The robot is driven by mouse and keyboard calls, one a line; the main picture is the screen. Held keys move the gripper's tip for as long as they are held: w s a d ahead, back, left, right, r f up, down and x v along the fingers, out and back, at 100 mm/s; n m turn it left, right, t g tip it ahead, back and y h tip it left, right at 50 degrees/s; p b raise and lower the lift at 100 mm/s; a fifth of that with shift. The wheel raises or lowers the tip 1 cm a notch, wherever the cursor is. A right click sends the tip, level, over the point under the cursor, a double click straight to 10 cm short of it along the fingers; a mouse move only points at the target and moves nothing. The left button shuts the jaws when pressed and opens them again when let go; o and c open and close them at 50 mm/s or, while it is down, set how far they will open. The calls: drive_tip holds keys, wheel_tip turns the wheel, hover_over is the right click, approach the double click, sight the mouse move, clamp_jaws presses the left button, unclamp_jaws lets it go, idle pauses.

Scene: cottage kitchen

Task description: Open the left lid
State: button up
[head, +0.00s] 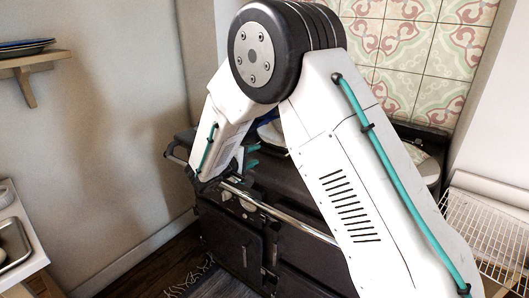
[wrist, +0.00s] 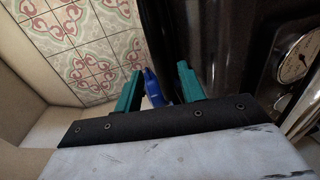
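The dark range cooker (head: 228,232) stands against the wall with a chrome rail along its front. The left lid (head: 273,134) shows as a pale rounded edge behind my arm, mostly hidden, so I cannot tell its exact position. A blue piece, perhaps its handle, shows beside it. My gripper (head: 251,156) is over the cooker's left part, near that lid. In the wrist view my gripper (wrist: 157,88) has its two teal fingers apart. A blue piece (wrist: 154,90) shows in the gap between them, and I see no clear contact with either finger.
A second round lid (head: 427,166) is partly hidden behind my arm at the right. A round gauge (wrist: 297,60) is on the cooker. A white wire rack (head: 485,235) stands at the right. A wall shelf (head: 30,63) with plates is at the upper left.

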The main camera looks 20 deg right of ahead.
sight(263, 151)
drive_tip(key=x, duration=0.6)
drive_tip(key=shift+w+d, duration=0.15)
drive_tip(key=shift+d, duration=0.05)
clamp_jaws()
